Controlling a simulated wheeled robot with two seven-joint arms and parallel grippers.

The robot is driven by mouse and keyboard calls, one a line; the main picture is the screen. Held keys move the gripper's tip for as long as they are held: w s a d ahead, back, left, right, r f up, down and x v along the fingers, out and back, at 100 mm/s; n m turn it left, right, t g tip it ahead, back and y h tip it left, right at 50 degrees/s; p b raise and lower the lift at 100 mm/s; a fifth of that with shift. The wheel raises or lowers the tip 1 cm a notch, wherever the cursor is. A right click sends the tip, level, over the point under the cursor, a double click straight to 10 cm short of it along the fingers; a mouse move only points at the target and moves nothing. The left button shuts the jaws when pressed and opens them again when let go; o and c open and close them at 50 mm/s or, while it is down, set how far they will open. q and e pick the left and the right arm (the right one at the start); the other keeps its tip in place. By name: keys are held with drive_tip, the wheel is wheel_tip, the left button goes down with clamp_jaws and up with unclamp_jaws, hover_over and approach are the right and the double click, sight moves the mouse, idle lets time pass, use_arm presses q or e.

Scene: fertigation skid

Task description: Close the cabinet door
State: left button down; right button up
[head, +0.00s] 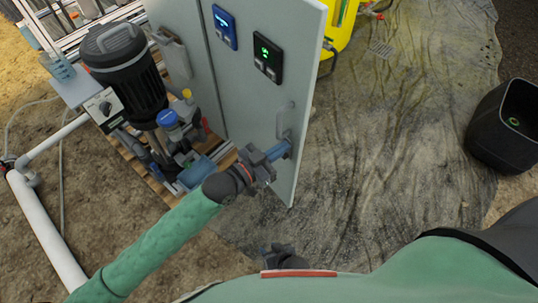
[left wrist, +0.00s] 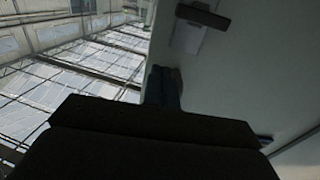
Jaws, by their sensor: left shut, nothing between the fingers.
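The pale grey cabinet door (head: 255,100) carries a blue display and a black display with green digits. Its right edge shows as a thin strip with floor beyond; how far it stands from the cabinet frame is hidden. A grey handle (head: 285,118) sits low near that edge. My left gripper (head: 284,150) is shut and empty, its blue fingertips at the door face just below the handle; I cannot tell if they touch. In the left wrist view the dark fingers (left wrist: 162,88) point along the pale panel, below a handle-like plate (left wrist: 195,35). My right gripper (head: 283,252) is low in the head view, its fingers unclear.
A pump with a black motor (head: 125,65) and blue fittings stands left of the door. A white pipe (head: 45,230) runs along the left ground. A yellow tank (head: 340,25) is behind the door, and a black bin (head: 508,125) stands right. The tarp (head: 400,130) between is mostly clear.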

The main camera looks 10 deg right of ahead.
use_arm(q)
drive_tip(key=shift+x, duration=1.1)
drive_tip(key=shift+d, duration=0.1)
